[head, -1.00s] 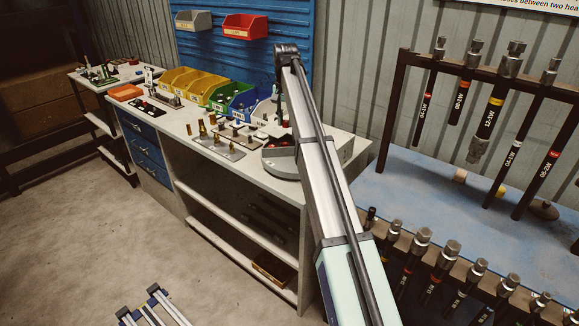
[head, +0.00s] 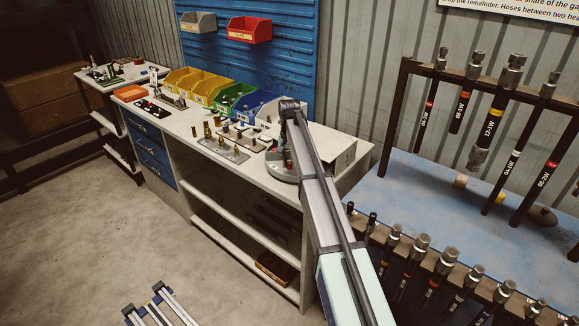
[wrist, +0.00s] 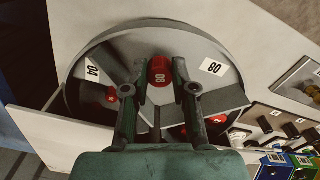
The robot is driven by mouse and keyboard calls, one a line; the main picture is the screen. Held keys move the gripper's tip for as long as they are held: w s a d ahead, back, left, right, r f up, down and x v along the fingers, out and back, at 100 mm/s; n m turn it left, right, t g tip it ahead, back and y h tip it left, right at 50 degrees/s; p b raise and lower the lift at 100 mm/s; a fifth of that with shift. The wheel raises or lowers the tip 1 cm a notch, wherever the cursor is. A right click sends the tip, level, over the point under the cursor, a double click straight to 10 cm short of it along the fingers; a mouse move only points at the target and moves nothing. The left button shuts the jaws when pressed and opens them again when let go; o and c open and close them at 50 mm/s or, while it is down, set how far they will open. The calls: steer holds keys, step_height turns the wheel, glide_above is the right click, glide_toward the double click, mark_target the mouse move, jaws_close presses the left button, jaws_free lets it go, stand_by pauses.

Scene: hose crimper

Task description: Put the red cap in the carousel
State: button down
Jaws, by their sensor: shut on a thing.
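The red cap (wrist: 161,70) carries a white 08 mark and sits between the fingertips of my gripper (wrist: 160,89), which is shut on it. In the wrist view the carousel (wrist: 95,58) is a round grey tray with dividers and white labels 04 and 08. The held cap appears over the carousel, near a divider; its height above the surface cannot be told. Other red pieces (wrist: 111,95) lie in the carousel, partly behind my fingers. In the head view the carousel (head: 283,176) is partly covered by my arm, and my gripper is hidden.
Yellow, green and blue bins (head: 203,88) stand along the back of the bench. A plate with brass fittings (head: 222,150) lies left of the carousel. A hose rack (head: 480,62) stands to the right. A white panel (wrist: 50,140) borders the carousel in the wrist view.

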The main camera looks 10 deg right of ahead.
mark_target(289, 164)
steer(key=shift+f, duration=1.25)
steer(key=shift+f, duration=0.2)
steer(key=c, duration=0.9)
jaws_free()
steer(key=shift+c, duration=0.2)
steer(key=shift+r, duration=0.15)
step_height(289, 164, up, 12)
steer(key=b, duration=0.2)
